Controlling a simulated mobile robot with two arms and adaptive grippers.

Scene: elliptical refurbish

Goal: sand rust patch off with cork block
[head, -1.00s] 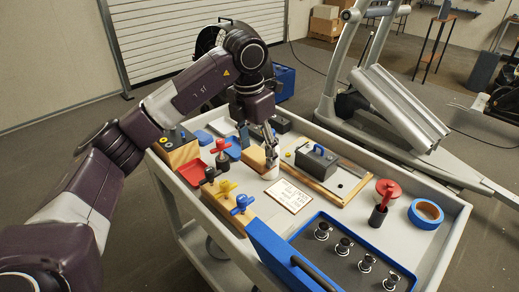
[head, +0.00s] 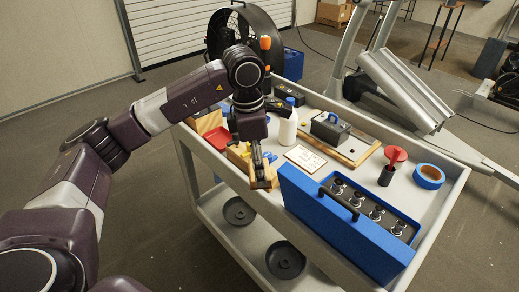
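My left gripper (head: 261,172) points down at the cart's left front side, over the front end of a wooden rack (head: 240,160) with yellow and blue knobs. Its fingers look close together. I cannot tell whether the tan piece at the fingertips is a held block or the rack's end. No cork block can be made out for certain; my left arm hides part of the cart. A metal plate on a wooden board (head: 350,155) has a small dark spot and carries a dark block with a blue handle (head: 330,129). No rust patch is clearly visible. My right gripper is out of view.
A white bottle (head: 288,128) stands just right of my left gripper. A blue case (head: 330,232) with several black-and-silver knobs fills the front. A label card (head: 305,158), red-topped pot (head: 395,155) and blue tape (head: 429,176) lie around. The cart rim (head: 445,220) bounds everything.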

